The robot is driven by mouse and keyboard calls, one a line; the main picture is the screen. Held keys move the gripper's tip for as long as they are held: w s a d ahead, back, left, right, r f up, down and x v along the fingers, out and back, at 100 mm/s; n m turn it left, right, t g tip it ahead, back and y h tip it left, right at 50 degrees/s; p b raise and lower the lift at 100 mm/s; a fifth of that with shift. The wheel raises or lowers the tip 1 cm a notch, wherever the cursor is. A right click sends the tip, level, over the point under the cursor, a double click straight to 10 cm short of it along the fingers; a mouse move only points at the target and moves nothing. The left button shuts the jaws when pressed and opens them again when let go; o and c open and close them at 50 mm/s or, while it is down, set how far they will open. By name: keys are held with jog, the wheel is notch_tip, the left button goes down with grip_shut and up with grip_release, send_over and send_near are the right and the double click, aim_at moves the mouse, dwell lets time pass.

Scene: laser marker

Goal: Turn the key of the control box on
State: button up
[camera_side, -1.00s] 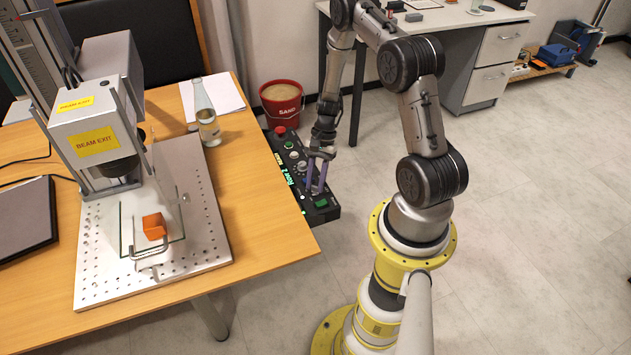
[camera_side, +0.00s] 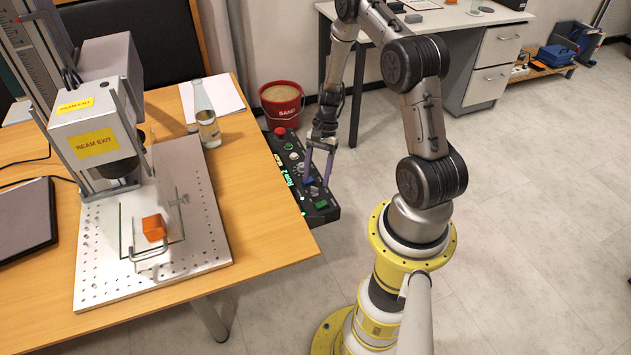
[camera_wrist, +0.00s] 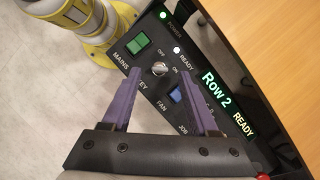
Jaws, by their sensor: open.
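The black control box (camera_side: 293,161) is mounted at the right edge of the wooden table. In the wrist view its panel (camera_wrist: 148,88) carries a round silver key switch (camera_wrist: 160,68) with OFF and ON marks beside it. I cannot tell which mark the key points to. My gripper (camera_wrist: 160,66) is open, its purple fingers on either side of the key in the picture, apart from it. In the side view my gripper (camera_side: 317,182) is over the box's near end. The key is not clear there.
The green MAINS switch (camera_wrist: 137,43) and the blue FAN switch (camera_wrist: 175,95) flank the key closely. The READY lamp (camera_wrist: 176,50) glows white and the POWER lamp (camera_wrist: 163,15) green. A bottle (camera_side: 206,115) stands on the table; a red sand bucket (camera_side: 282,106) is behind the box.

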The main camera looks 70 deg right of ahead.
jog(key=v, duration=1.1)
jog(key=w+a+r+n+t+h, duration=0.1)
jog(key=w+a+r+n, duration=0.15)
jog(key=r, duration=0.35)
jog(key=w+a+r+n+h, duration=0.1)
jog(key=w+a+r, duration=0.3)
jog(key=r, duration=0.1)
jog(key=s+a+r+n+t+h, duration=0.15)
jog(key=a+r+n, duration=0.25)
jog(key=a+r, duration=0.55)
jog(key=s+a+r+n+t, duration=0.3)
jog(key=s+a+r+n, duration=0.4)
jog(key=s, duration=0.3)
jog(key=s+f+n, duration=0.2)
jog(key=s+n, duration=0.1)
jog(key=s, duration=0.4)
jog(key=shift+a+f+n+h, duration=0.35)
jog(key=shift+a+h, duration=0.1)
